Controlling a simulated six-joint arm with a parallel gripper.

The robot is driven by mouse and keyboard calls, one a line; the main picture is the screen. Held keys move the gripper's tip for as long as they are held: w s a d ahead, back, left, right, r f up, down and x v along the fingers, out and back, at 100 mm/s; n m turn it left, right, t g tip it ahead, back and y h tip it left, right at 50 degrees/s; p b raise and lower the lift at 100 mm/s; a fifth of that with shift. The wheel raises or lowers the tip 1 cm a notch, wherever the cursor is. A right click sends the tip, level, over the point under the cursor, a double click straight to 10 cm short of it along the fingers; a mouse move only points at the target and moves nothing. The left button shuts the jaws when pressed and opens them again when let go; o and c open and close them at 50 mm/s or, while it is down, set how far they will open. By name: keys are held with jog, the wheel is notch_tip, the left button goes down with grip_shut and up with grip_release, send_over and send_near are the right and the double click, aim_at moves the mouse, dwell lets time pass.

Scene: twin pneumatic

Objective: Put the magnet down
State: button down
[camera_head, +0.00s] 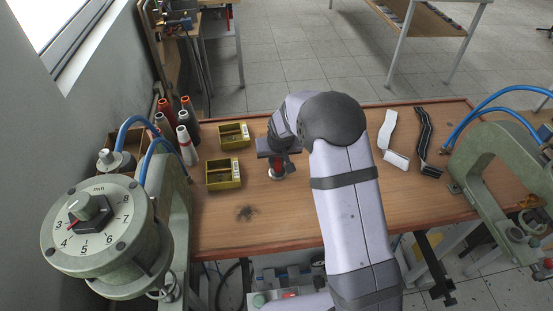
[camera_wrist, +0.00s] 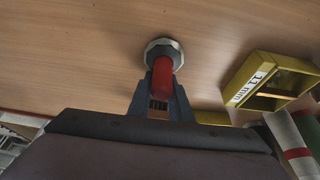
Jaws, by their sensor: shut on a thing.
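The magnet (camera_head: 277,172) has a red handle and a round dark metal base. In the wrist view the magnet (camera_wrist: 162,76) sits between the fingers, base pointing away from my gripper. My gripper (camera_head: 279,160) is above the wooden table, shut on the red handle; its fingers also show in the wrist view (camera_wrist: 160,98). The base is at or very near the table top (camera_head: 310,220); I cannot tell whether it touches. Part of the handle is hidden by the fingers.
Two yellow bins (camera_head: 234,136) (camera_head: 223,173) stand left of the magnet, with several thread cones (camera_head: 186,145) beyond. A white strap (camera_head: 389,135) and a black strap (camera_head: 425,140) lie at right. Green pneumatic machines (camera_head: 108,232) (camera_head: 500,165) flank the table. The front left table area is bare apart from a dark stain.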

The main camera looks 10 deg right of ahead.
aim_at(279, 176)
jog(key=c, duration=1.6)
grip_release()
jog(key=shift+r, duration=0.2)
jog(key=b+v, duration=0.2)
jog(key=v, duration=1)
jog(key=shift+s+b, duration=0.1)
jog(key=shift+b, duration=0.2)
jog(key=s+d+f+g, duration=0.1)
jog(key=s+f, duration=0.1)
jog(key=s, duration=0.7)
jog(key=s+d+f+g, duration=0.2)
jog(key=s, duration=0.7)
jog(key=s+d+f+g, duration=0.1)
jog(key=s+d+f, duration=0.1)
jog(key=s, duration=0.8)
jog(key=shift+d+f, duration=0.1)
jog(key=shift+d, duration=0.1)
